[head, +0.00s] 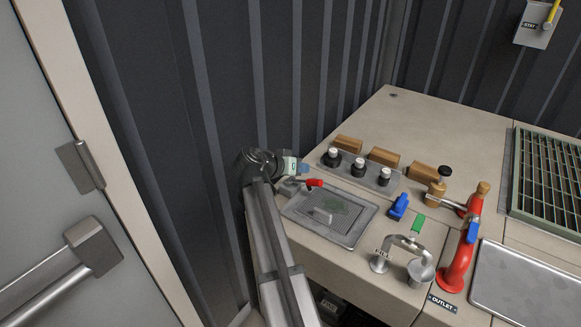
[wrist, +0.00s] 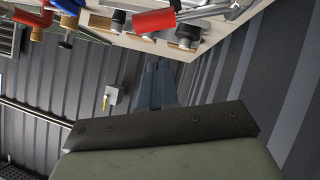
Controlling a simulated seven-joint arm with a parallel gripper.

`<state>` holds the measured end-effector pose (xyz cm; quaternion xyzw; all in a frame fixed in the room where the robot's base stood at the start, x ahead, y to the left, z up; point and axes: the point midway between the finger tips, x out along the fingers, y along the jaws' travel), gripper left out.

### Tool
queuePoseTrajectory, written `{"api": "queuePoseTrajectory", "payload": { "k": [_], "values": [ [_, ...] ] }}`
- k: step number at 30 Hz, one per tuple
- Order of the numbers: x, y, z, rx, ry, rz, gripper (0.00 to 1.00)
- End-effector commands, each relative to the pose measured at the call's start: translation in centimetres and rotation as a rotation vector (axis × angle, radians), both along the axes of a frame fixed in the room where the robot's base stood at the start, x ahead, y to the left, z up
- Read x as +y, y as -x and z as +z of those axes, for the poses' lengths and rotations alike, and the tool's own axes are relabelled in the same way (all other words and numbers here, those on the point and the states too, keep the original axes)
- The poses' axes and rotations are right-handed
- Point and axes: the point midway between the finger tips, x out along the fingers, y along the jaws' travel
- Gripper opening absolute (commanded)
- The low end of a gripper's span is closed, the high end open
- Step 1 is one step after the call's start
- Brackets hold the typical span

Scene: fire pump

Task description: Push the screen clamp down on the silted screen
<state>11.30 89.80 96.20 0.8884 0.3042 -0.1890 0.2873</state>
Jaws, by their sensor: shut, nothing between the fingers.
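The screen clamp has a red grip (head: 314,183) on a grey metal base at the back-left edge of the screen tray. The red grip also shows in the wrist view (wrist: 153,21), with its metal lever to the right. The silted screen (head: 345,222) lies flat in its tray, with a dark green patch and a small pale upright piece. Whether the clamp touches the screen is unclear. My gripper (head: 305,168) is shut and empty, just above and behind the red grip. Its blue-grey fingers show in the wrist view (wrist: 155,70), apart from the grip in the picture.
A strip with several black knobs (head: 358,167) and wooden blocks (head: 384,156) stands behind the tray. A blue lever (head: 398,206), a metal hose bend and red outlet pipes (head: 458,262) stand to the right. The corrugated wall (head: 180,120) is close on the left.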

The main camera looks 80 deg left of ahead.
Motion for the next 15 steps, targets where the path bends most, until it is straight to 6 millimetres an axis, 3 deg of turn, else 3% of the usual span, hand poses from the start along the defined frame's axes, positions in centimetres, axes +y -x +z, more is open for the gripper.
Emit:
{"api": "queuePoseTrajectory", "payload": {
  "k": [6,15],
  "values": [
    [-0.5,-1.2,-2.5,0.001,0.001,0.0,0.0],
    [-0.6,-1.6,-3.5,0.001,-0.001,0.002,0.0]
  ]
}}
